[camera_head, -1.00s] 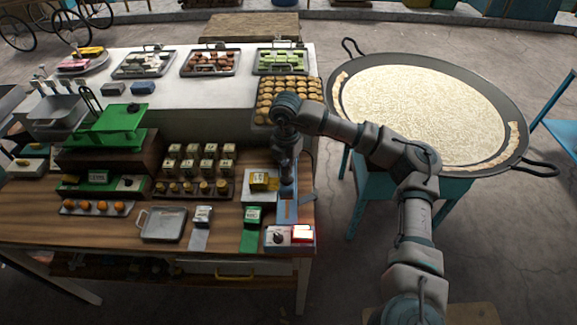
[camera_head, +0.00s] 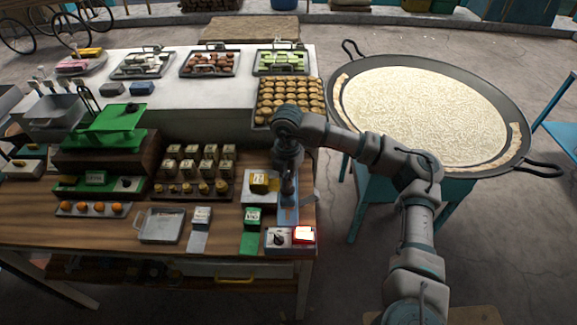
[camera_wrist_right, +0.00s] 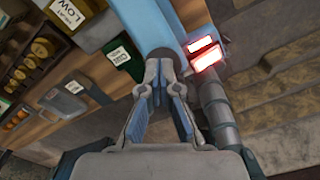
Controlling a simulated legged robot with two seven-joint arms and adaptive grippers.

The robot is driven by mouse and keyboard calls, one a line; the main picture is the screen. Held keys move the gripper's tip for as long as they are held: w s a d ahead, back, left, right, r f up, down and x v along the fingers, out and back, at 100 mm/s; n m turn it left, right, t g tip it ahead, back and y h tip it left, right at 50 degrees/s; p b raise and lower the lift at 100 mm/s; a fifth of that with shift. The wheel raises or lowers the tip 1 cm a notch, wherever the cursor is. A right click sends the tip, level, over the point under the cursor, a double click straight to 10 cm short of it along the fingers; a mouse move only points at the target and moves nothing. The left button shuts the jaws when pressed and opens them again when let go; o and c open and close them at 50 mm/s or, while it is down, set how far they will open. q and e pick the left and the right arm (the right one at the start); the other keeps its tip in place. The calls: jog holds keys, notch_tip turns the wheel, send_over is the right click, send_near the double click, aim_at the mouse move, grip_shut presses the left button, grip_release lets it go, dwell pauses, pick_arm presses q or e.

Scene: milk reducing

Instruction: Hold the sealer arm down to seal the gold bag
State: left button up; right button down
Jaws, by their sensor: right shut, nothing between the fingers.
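The sealer (camera_head: 288,215) is a blue, narrow device at the right edge of the wooden table. Its front box (camera_head: 278,238) has a dark knob and a glowing red light (camera_head: 303,235). My right gripper (camera_head: 288,188) is shut and empty, pointing down at the sealer. In the right wrist view the fingertips (camera_wrist_right: 159,64) meet at the blue sealer arm (camera_wrist_right: 150,25) and seem to touch it; exact contact is unclear. The red light (camera_wrist_right: 205,58) shines beside it. My left gripper is out of view.
Small labelled boxes (camera_head: 200,158) stand behind. A tray of round pastries (camera_head: 290,97) and a wide pan (camera_head: 425,110) are farther back.

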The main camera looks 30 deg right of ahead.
aim_at(288, 191)
jog(key=shift+a, duration=0.1)
jog(key=shift+a+f, duration=0.1)
jog(key=shift+f, duration=0.05)
jog(key=shift+s+f+b, duration=0.25)
jog(key=shift+f+b, duration=0.2)
jog(key=shift+f, duration=0.2)
jog(key=shift+s+f+b, duration=0.2)
jog(key=shift+f+b, duration=0.25)
jog(key=shift+f, duration=0.15)
jog(key=shift+s+f, duration=0.1)
jog(key=shift+f, duration=0.2)
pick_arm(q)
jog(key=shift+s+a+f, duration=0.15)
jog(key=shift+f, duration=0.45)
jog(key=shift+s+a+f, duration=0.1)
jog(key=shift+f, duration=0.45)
pick_arm(e)
jog(key=shift+a, duration=0.15)
